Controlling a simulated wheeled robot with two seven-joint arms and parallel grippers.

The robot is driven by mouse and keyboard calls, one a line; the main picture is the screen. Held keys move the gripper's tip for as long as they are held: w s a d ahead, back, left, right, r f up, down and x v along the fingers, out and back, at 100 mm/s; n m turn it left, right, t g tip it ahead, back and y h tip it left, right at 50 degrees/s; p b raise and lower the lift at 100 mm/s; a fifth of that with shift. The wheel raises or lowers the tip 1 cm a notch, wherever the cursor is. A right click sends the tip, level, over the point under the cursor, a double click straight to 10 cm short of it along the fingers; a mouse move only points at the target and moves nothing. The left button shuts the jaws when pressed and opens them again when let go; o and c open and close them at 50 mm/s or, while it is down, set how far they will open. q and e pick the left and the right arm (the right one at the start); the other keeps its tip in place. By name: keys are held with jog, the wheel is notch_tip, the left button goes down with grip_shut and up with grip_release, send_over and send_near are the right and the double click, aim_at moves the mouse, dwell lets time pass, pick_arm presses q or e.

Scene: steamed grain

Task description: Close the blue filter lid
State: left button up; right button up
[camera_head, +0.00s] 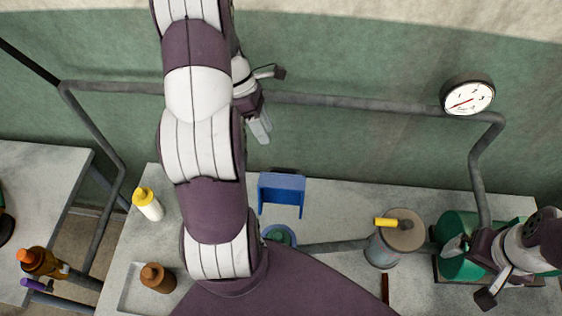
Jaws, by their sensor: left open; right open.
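The blue filter lid (282,194) stands raised on the pale worktop, in the middle of the head view. Just below it is a round blue-green filter opening (280,235), partly hidden by my arm. My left gripper (260,129) is open and empty. It appears above and slightly left of the lid, pointing down, apart from it. My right gripper (452,243) is open at the far right, in front of a green motor-like cylinder (460,266), well away from the lid. I cannot tell whether it touches the cylinder.
A grey pipe (340,103) with a pressure gauge (468,98) runs behind the worktop. A metal canister with a yellow handle (386,248) stands right of the filter. A yellow-capped white bottle (148,204) and a brown bottle (157,277) stand at the left.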

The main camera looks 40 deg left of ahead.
aim_at(283, 169)
pick_arm(q)
jog(key=x, duration=1.2)
jog(key=shift+a+f, duration=0.15)
jog(key=shift+f, duration=0.05)
grip_shut()
pick_arm(e)
jog(key=shift+w+a+f, duration=0.1)
jog(key=shift+a+f, duration=0.05)
jog(key=shift+f, duration=0.45)
